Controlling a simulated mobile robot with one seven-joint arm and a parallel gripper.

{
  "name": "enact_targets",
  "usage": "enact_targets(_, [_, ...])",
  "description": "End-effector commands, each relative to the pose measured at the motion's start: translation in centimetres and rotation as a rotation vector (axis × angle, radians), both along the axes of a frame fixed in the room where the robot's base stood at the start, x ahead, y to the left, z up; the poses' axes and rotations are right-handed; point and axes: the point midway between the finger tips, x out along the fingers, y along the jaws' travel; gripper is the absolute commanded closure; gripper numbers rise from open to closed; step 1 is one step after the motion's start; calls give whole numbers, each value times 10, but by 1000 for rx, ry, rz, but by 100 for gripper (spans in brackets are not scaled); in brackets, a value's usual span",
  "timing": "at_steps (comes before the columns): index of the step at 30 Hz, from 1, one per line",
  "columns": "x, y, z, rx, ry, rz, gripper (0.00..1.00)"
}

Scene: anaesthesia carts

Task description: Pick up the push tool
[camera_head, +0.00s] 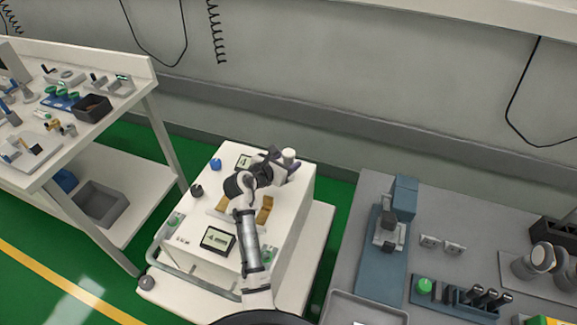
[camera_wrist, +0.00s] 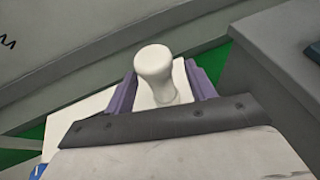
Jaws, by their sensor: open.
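The push tool appears to be the white, round-topped piece (camera_wrist: 153,62) with a narrower waist, upright in the wrist view. Its top also shows in the head view (camera_head: 289,154) at the far right corner of the white cart (camera_head: 300,200). My gripper (camera_wrist: 162,80) is open, with one purple finger on each side of the white piece. In the head view my gripper (camera_head: 284,167) is low over that corner. A gap shows around the piece, and I cannot tell any contact. Its lower end is hidden behind the dark gripper body.
The cart top also holds displays (camera_head: 217,240), a blue knob (camera_head: 215,164) and tan blocks (camera_head: 265,210). A white workbench (camera_head: 60,160) with small parts stands left. A grey table (camera_head: 350,250) with a blue fixture (camera_head: 390,240) stands right. A wall runs behind.

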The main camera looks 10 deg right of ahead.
Motion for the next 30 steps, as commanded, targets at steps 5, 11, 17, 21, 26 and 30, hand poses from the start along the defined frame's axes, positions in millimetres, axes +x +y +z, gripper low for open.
enact_targets(5, [19,-17,-17,1,-2,-2,45])
enact_targets(11, [27,-26,-18,0,-3,-1,45])
enact_targets(17, [27,-27,-17,0,-1,0,45])
enact_targets(21, [27,-26,-17,0,-1,0,59])
enact_targets(26, [27,-26,-17,0,-2,1,80])
enact_targets(30, [27,-26,-17,-1,-2,1,91])
